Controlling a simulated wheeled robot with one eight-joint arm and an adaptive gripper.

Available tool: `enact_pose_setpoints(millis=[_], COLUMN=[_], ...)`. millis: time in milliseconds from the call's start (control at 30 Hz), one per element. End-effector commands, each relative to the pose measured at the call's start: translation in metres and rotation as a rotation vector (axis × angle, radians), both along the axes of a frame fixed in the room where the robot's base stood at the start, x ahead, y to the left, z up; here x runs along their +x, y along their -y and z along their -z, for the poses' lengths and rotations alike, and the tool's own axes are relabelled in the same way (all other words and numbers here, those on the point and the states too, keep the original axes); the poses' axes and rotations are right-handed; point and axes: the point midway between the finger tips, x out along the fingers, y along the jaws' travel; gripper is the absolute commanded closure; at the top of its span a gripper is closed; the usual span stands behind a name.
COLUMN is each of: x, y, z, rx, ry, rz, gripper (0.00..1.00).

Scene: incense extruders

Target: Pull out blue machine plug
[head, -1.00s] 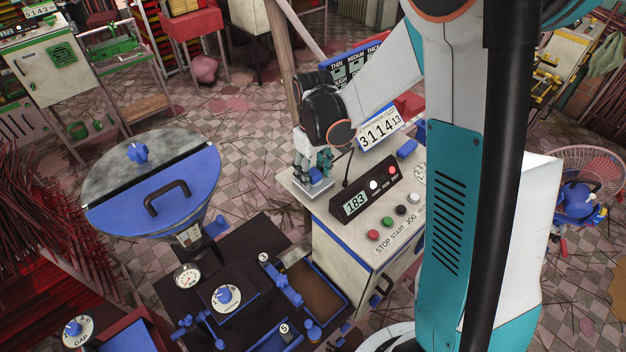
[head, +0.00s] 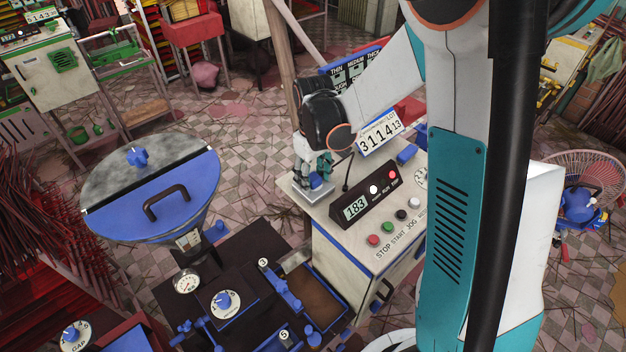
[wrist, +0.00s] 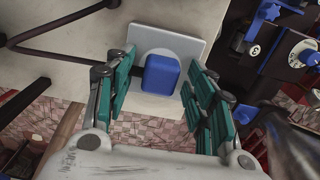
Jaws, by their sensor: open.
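The blue plug (wrist: 161,75) sits on a grey socket plate (wrist: 190,47) in the wrist view, with a dark cord leaving its left side. In the head view the blue plug (head: 316,180) shows small on the plate (head: 313,194) at the left corner of the white control cabinet's top. My gripper (wrist: 160,95) is open, with its teal finger pads on either side of the plug and gaps on both sides. In the head view my gripper (head: 318,166) points down over the plate and partly hides the plug.
The white cabinet (head: 385,225) carries a black display box (head: 358,205) and several buttons close right of my gripper. A number sign (head: 380,134) stands behind. The blue extruder hopper (head: 170,190) stands to the left, with clear floor between.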

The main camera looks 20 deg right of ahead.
Motion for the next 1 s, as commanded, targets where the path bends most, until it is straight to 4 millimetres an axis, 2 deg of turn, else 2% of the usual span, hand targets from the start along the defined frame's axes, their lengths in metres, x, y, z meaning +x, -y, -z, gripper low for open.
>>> enact_pose_setpoints(millis=[667,700,900,1000], x=[0.0001,0.0001,0.0,0.0], y=[0.0001,0.0,0.0,0.0], z=[-0.0001,-0.0001,0.0,0.0], rx=[0.0,0.0,0.0,0.0], ry=[0.0,0.0,0.0,0.0], rz=[0.0,0.0,0.0,0.0], gripper=[0.5,0.52,0.98,1.0])
